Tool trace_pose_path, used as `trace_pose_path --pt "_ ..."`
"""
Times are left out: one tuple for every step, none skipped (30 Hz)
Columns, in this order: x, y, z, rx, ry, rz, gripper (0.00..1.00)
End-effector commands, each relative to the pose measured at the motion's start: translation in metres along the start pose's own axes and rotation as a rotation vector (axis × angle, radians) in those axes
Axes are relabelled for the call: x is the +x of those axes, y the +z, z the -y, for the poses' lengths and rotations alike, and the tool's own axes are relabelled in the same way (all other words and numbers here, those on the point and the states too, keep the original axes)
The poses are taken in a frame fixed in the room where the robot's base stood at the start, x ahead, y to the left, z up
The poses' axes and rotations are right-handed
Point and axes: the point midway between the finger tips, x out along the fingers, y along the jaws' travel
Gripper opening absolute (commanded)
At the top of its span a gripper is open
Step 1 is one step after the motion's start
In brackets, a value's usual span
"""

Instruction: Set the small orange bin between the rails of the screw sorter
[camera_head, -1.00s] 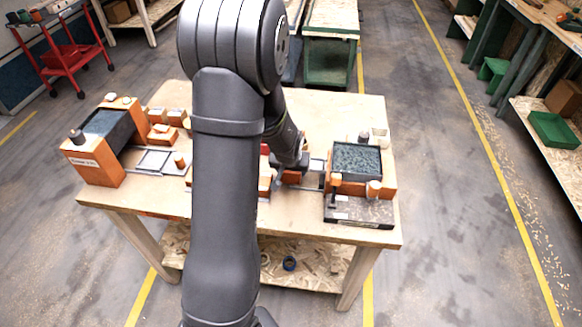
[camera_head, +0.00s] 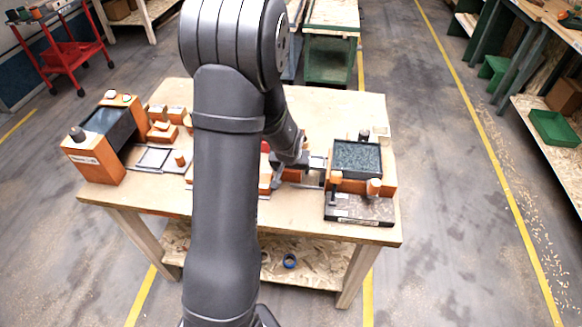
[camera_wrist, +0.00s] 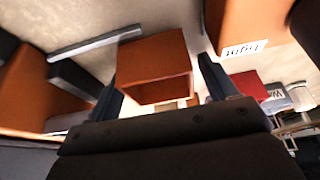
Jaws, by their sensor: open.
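My gripper (camera_wrist: 158,60) is open, with one dark finger on each side of a small orange bin (camera_wrist: 155,60) in the wrist view. The bin looks empty of a grip; contact with the fingers is not clear. A grey rail (camera_wrist: 95,43) runs to the left of the bin in that view. In the head view my gripper (camera_head: 289,172) is low over the table, left of an orange machine with a dark speckled tray (camera_head: 357,157). Short rails (camera_head: 318,168) reach left from this machine. I cannot read which machine is the screw sorter.
Another orange machine (camera_head: 93,160) with a dark top and pale frame (camera_head: 154,158) stands at the table's left. Several small orange blocks lie near it. The table (camera_head: 330,103) is clear at the back right. In the wrist view a large orange body (camera_wrist: 240,22) stands close right.

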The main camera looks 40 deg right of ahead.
Motion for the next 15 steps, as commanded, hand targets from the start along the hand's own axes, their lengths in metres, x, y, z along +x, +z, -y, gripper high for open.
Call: trace_pose_path --pt "0.000 0.000 -0.001 0.001 0.001 -0.001 0.84" --pt "0.000 0.000 -0.002 0.001 0.001 -0.001 0.84" --pt "-0.001 0.000 -0.002 0.001 0.001 -0.001 0.84" --pt "-0.002 0.000 -0.002 0.002 0.001 -0.001 0.84" --pt "-0.003 -0.001 -0.002 0.002 0.001 -0.002 0.84" --pt "-0.006 -0.001 -0.002 0.002 0.002 -0.002 0.84" --pt "-0.009 -0.001 -0.002 0.002 0.002 -0.003 0.84" --pt "-0.012 -0.001 -0.002 0.002 0.002 -0.004 0.84" --pt "-0.017 -0.002 -0.002 0.002 0.001 -0.004 0.84" --pt "-0.021 -0.002 -0.002 0.002 0.001 -0.004 0.84" --pt "-0.026 -0.002 -0.002 0.002 0.002 -0.006 0.84" --pt "-0.032 -0.001 -0.002 0.002 0.002 -0.005 0.84" --pt "-0.037 -0.002 -0.002 0.001 0.002 -0.005 0.84" --pt "-0.043 -0.002 -0.002 0.001 0.002 -0.006 0.84" --pt "-0.050 -0.002 -0.002 0.000 0.002 -0.006 0.84"
